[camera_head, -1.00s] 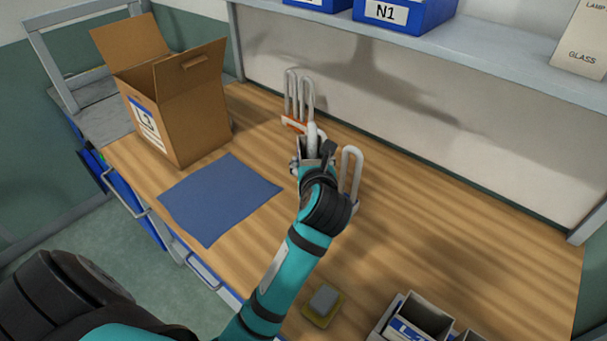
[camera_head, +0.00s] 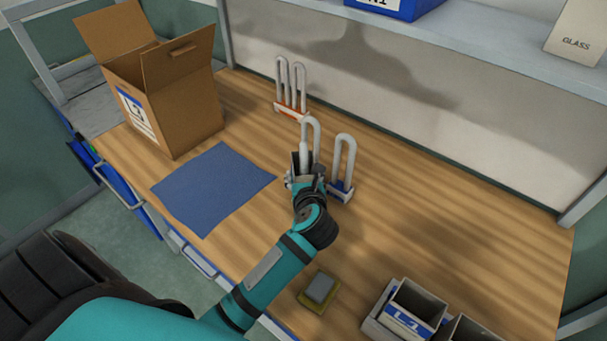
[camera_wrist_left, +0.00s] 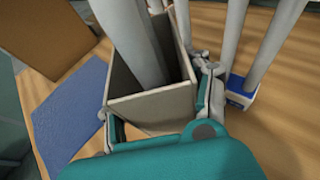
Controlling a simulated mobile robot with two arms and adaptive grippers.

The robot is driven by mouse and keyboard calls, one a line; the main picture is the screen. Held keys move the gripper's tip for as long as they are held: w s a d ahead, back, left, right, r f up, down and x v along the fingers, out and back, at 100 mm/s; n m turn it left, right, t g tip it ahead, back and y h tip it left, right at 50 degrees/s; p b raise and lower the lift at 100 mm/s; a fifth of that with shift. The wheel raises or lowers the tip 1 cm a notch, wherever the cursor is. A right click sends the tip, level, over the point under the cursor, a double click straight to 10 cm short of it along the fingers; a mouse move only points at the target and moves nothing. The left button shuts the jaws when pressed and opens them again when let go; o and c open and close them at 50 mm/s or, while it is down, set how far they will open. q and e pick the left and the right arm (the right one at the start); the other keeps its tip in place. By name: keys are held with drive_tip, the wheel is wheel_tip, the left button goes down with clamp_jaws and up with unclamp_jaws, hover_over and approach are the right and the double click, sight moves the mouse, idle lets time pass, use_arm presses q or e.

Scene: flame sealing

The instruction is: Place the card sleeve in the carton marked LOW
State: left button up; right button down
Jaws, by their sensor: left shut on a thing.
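The card sleeve (camera_wrist_left: 150,108), a grey open-topped box, is between the fingers of my left gripper (camera_head: 304,182), which is shut on it. A white U-shaped tube (camera_head: 311,124) stands up from it; in the wrist view one white leg runs down inside the sleeve. Whether its other leg is inside or beside the sleeve is unclear. A brown carton (camera_head: 187,115) stands open, flaps raised, at the back left of the bench. Its blue and white label (camera_head: 136,113) seems to start with L; I cannot read LOW. My right gripper is out of view.
A U-tube on a blue base (camera_head: 341,190) stands close right of my gripper, and tubes on an orange base (camera_head: 291,108) stand behind. A blue mat (camera_head: 213,188) lies left. A sponge-like block (camera_head: 319,289) and small labelled boxes (camera_head: 410,308) are at the front.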

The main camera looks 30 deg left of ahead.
use_arm(q)
drive_tip(key=o, duration=1)
drive_tip(key=shift+f, duration=0.15)
drive_tip(key=o, duration=0.5)
drive_tip(key=shift+c, duration=0.2)
